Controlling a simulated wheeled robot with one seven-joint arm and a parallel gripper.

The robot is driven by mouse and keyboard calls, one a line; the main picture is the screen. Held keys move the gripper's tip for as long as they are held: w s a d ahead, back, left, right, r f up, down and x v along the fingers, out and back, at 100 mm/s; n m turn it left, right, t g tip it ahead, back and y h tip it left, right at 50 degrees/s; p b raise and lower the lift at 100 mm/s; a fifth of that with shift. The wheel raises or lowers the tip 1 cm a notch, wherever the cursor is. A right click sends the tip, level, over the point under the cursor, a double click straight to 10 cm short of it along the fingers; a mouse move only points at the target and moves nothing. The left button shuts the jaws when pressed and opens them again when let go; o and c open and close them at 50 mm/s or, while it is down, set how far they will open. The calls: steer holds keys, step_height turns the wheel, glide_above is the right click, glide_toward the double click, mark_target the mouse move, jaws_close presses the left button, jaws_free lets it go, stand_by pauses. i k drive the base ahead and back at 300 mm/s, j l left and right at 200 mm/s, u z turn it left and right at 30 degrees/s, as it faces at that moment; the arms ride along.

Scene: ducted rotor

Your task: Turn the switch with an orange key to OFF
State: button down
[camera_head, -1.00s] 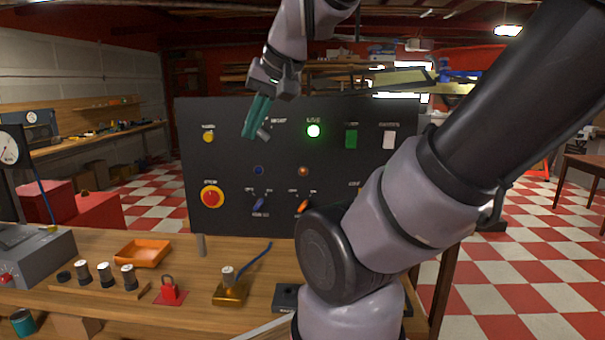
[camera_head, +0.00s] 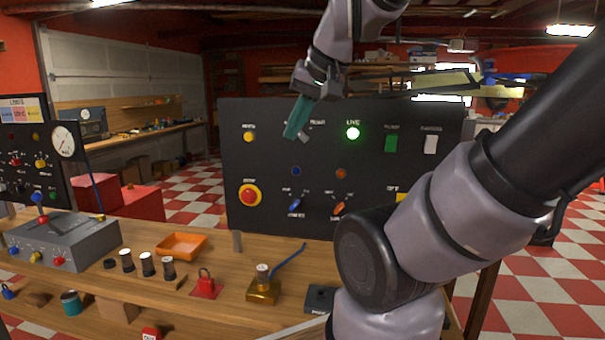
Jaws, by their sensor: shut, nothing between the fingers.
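The switch with the orange key (camera_head: 339,208) is low on the black control panel (camera_head: 240,166), right of a similar blue-key switch (camera_head: 295,202). The orange key is tilted; its position labels are too small to read. An orange lamp (camera_head: 341,174) sits above it and looks dim. My gripper (camera_head: 291,137), with teal fingers, is shut and empty. It is in front of the upper part of the panel, up and left of the orange key and apart from it. It hides part of the panel's top row.
A green lit LIVE lamp (camera_head: 353,133) and a red stop button (camera_head: 250,195) are on the panel. The bench (camera_head: 215,280) below holds an orange tray (camera_head: 181,246), a red padlock (camera_head: 206,284) and a brass block (camera_head: 263,290). My arm covers the panel's lower right.

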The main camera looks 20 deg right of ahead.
mark_target(339, 205)
steer(key=z, duration=0.75)
steer(key=k+l+u, duration=0.15)
steer(key=k+l, duration=0.1)
steer(key=l, duration=0.1)
